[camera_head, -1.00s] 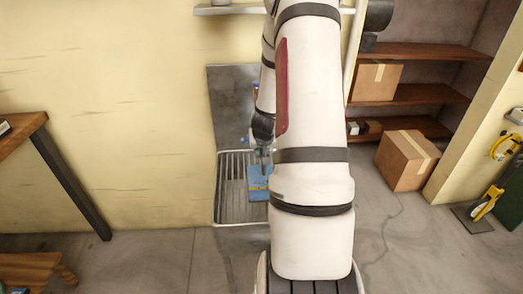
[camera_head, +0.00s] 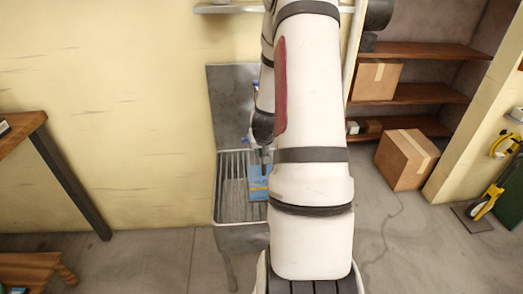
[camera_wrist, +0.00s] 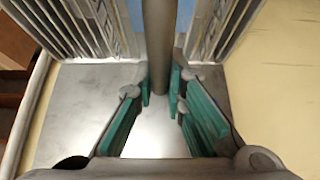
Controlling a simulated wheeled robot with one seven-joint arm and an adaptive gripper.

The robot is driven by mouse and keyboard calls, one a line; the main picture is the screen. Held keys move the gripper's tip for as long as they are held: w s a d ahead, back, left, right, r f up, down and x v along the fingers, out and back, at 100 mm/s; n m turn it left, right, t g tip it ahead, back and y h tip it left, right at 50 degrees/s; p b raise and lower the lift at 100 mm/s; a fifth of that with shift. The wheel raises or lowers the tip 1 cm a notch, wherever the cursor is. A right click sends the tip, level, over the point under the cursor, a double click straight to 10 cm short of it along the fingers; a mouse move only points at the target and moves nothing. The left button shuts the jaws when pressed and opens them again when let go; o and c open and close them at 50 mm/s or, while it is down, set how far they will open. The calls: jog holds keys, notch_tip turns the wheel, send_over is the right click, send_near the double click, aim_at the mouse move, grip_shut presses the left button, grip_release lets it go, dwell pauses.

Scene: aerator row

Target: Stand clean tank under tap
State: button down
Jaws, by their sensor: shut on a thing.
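The blue tank (camera_head: 257,188), with a yellow band, sits at the slatted metal basin against the wall in the head view. My gripper (camera_wrist: 160,88), with teal pads, is shut on a smooth grey round bar (camera_wrist: 168,40). I cannot tell whether this bar belongs to the tank or to the tap. In the head view my gripper is above the tank, mostly behind my arm. The tap cannot be made out clearly, and my arm hides the basin's right side.
The slatted basin (camera_head: 230,205) has bare slats left of the tank. A grey metal panel (camera_head: 228,100) stands behind it. A dark-legged table (camera_head: 70,175) is at the left. Shelves (camera_head: 425,94) and a floor carton (camera_head: 405,160) are at the right.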

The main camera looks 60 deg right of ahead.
jog(key=shift+f+b, duration=0.8)
jog(key=shift+f, duration=0.2)
dwell(0.6)
jog(key=c, duration=1.6)
grip_release()
jog(key=shift+o, duration=0.2)
jog(key=shift+a, duration=0.1)
jog(key=v, duration=1.2)
